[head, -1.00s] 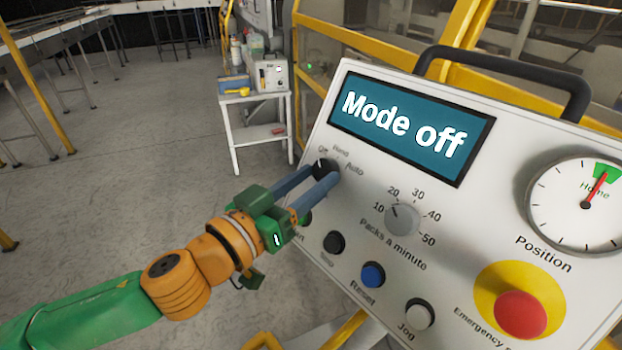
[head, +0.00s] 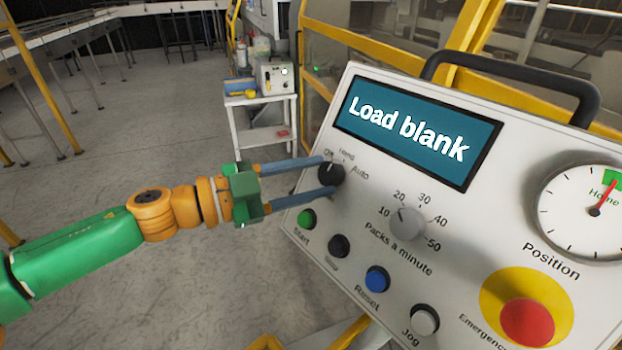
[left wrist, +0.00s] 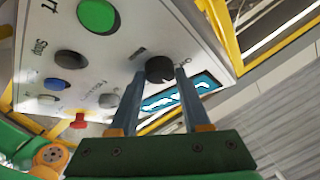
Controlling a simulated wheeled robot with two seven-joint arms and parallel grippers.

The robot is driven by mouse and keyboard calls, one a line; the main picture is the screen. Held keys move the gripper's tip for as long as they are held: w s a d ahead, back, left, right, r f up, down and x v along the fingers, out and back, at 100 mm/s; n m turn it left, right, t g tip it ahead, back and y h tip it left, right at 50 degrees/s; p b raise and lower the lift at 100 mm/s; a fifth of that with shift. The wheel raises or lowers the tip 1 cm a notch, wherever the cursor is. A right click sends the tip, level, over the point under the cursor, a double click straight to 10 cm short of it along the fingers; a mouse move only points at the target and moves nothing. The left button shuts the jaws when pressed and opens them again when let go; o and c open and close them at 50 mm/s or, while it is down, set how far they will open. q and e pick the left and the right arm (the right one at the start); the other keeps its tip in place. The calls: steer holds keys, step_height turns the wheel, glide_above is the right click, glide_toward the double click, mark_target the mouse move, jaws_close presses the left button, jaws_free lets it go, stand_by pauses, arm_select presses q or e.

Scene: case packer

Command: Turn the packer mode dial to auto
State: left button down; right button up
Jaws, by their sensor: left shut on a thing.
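The black mode dial (head: 331,173) is at the upper left of the tilted white packer panel (head: 470,215), with labels including "Hand" and "Auto" beside it. My left gripper (head: 327,177) is shut on this dial, one blue finger on each side. The left wrist view also shows the dial (left wrist: 160,68) between the fingertips. The dial's exact pointer direction is hard to make out. The screen (head: 417,133) above reads "Load blank". My right gripper is not in view.
Close below the dial are a green start button (head: 306,219) and a black button (head: 338,245). The packs-a-minute knob (head: 407,223), blue reset button (head: 377,278), jog button (head: 424,320) and red emergency button (head: 527,322) lie further right. A small white table (head: 262,133) stands behind.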

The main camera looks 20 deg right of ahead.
arm_select(q)
steer(key=m+g, duration=0.1)
steer(key=m, duration=0.1)
steer(key=m+g+y, duration=0.1)
steer(key=m, duration=0.1)
steer(key=m+g, duration=0.1)
steer(key=m, duration=0.1)
steer(key=shift+w+r+m+y, duration=0.2)
steer(key=shift+w+m+y, duration=0.1)
steer(key=shift+w+d+r+m+g+y, duration=0.1)
steer(key=shift+m+g+y, duration=0.3)
steer(key=shift+m, duration=0.55)
steer(key=shift+r+m+g+y, duration=0.1)
steer(key=shift+m+g+y, duration=0.3)
steer(key=shift+m, duration=0.55)
steer(key=shift+f, duration=0.1)
steer(key=c, duration=0.5)
jaws_free()
steer(key=shift+c, duration=0.2)
steer(key=shift+o, duration=0.9)
steer(key=shift+d, duration=0.2)
steer(key=shift+a, duration=0.1)
steer(key=v, duration=0.7)
